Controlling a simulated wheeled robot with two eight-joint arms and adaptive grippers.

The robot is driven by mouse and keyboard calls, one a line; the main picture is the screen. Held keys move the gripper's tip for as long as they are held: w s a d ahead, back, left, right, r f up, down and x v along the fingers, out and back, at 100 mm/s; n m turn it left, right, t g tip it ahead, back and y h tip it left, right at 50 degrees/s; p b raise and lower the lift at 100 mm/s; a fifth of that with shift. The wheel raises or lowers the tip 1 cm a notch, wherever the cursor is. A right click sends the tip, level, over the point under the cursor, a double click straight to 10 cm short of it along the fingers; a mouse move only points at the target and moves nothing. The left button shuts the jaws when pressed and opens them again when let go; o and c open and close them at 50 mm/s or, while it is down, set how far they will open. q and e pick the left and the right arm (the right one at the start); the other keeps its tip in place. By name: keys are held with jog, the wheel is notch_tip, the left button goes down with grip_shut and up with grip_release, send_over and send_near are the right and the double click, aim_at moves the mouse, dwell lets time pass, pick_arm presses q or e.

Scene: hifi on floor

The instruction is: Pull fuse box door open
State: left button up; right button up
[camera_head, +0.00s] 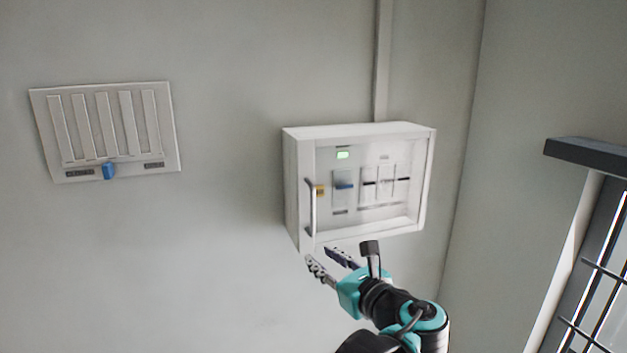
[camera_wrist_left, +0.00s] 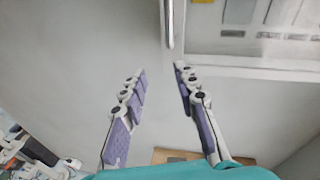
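The white fuse box (camera_head: 360,130) is fixed to the wall, and its clear-fronted door (camera_head: 325,160) looks shut. The upright metal door handle (camera_head: 311,208) is on the door's left side; it also shows at the top of the left wrist view (camera_wrist_left: 169,22). My left gripper (camera_head: 318,253) is open and empty, just below the handle's lower end in the head view. In the left wrist view its fingers (camera_wrist_left: 160,70) are spread, with the handle beyond the gap between them and not visibly touched. My right gripper is out of view.
A vent panel (camera_head: 105,128) with a blue slider (camera_head: 109,170) is on the wall at the left. A conduit (camera_head: 382,60) runs up from the box. A barred window (camera_head: 600,270) with a dark ledge (camera_head: 590,155) is at the right.

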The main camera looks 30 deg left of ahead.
pick_arm(q)
jog(key=m+y+p, duration=0.2)
send_near(314, 211)
jog(key=x, duration=0.3)
jog(key=shift+t, duration=0.3)
jog(key=p+x, duration=0.2)
jog(key=x, duration=0.5)
jog(key=shift+a+f, duration=0.15)
jog(key=shift+a, duration=0.15)
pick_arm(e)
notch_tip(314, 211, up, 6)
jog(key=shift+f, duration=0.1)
pick_arm(q)
grip_shut()
